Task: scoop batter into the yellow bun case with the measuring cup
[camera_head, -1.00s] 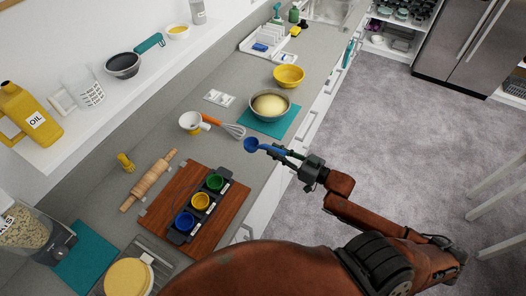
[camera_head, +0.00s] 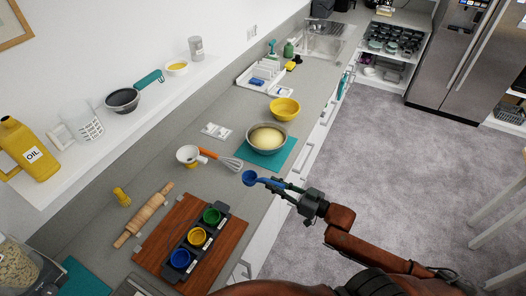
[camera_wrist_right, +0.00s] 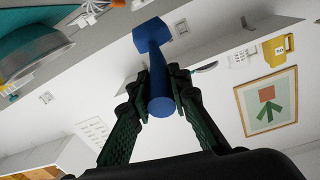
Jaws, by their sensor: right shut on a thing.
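My right gripper (camera_head: 291,191) is shut on the handle of the blue measuring cup (camera_head: 250,177). The cup is held at the counter's front edge, beside the bowl. The gripper's fingers also show closed around the blue handle in the right wrist view (camera_wrist_right: 160,103). The steel bowl of pale batter (camera_head: 267,138) stands on a teal mat (camera_head: 287,160), beyond the cup. The yellow bun case (camera_head: 197,237) sits in the middle of a dark tray (camera_head: 208,247), between the green case (camera_head: 211,215) and the blue case (camera_head: 180,259). My left gripper is not in view.
The tray rests on a wooden board (camera_head: 172,234). A whisk (camera_head: 226,162) and a white cup (camera_head: 188,155) lie between board and bowl. A rolling pin (camera_head: 144,214) is left of the board. A yellow bowl (camera_head: 285,109) stands behind the batter bowl.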

